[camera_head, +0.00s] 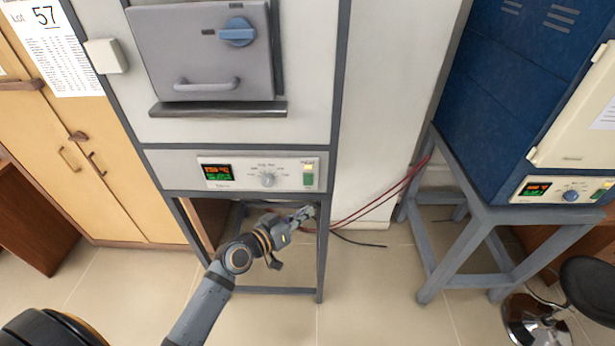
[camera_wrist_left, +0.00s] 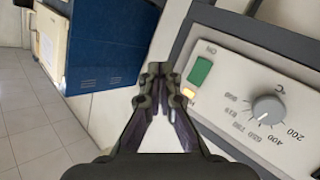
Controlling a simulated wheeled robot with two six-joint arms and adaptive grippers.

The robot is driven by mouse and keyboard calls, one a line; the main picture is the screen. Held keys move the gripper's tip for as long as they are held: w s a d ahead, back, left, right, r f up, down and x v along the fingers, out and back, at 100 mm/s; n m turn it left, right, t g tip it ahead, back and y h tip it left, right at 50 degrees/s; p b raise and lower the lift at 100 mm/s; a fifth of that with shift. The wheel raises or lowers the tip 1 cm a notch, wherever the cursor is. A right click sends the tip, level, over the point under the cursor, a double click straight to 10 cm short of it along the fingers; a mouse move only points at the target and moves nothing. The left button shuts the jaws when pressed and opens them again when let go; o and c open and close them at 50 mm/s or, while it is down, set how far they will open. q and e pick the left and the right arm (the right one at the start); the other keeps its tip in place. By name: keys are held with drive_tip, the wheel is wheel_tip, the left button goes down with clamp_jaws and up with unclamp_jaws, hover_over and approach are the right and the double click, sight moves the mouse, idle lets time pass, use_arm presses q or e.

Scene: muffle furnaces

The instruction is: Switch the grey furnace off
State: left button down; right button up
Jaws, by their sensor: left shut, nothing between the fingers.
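The grey furnace (camera_head: 235,130) stands in front of me, with a grey door and a blue door knob. Its control panel (camera_head: 240,172) has a lit display (camera_head: 218,173), a round dial (camera_head: 267,180) and a green switch (camera_head: 309,178) at the right end. In the left wrist view the green switch (camera_wrist_left: 200,71) lies just right of the fingertips, with a small lit orange lamp below it. My left gripper (camera_head: 308,212) is shut and empty, below the switch in the head view. Its fingertips (camera_wrist_left: 160,72) appear apart from the switch. My right gripper is out of view.
A blue furnace (camera_head: 515,110) with its own lit panel stands on a grey stand (camera_head: 470,215) at the right. Red and black cables (camera_head: 375,205) run behind the grey furnace's stand. A wooden cabinet (camera_head: 110,160) is at the left. A black stool (camera_head: 590,285) stands at lower right.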

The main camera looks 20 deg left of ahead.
use_arm(q)
approach(317, 177)
drive_tip(key=w+d+f, duration=0.1)
drive_tip(key=d+f, duration=0.1)
drive_tip(key=d, duration=0.1)
drive_tip(key=shift+w+a+r+b, duration=0.15)
drive_tip(key=shift+w+a+b, duration=0.1)
drive_tip(key=shift+w, duration=0.15)
drive_tip(key=shift+w+a+r+b, duration=0.1)
drive_tip(key=shift+w+r+b, duration=0.15)
drive_tip(key=shift+w, duration=0.15)
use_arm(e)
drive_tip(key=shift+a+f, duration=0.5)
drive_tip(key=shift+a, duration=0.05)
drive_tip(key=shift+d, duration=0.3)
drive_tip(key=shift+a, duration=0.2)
use_arm(q)
drive_tip(key=shift+w, duration=0.15)
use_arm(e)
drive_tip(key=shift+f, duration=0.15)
use_arm(q)
drive_tip(key=shift+w+a+b, duration=0.15)
drive_tip(key=shift+w+b, duration=0.1)
drive_tip(key=shift+b, duration=0.05)
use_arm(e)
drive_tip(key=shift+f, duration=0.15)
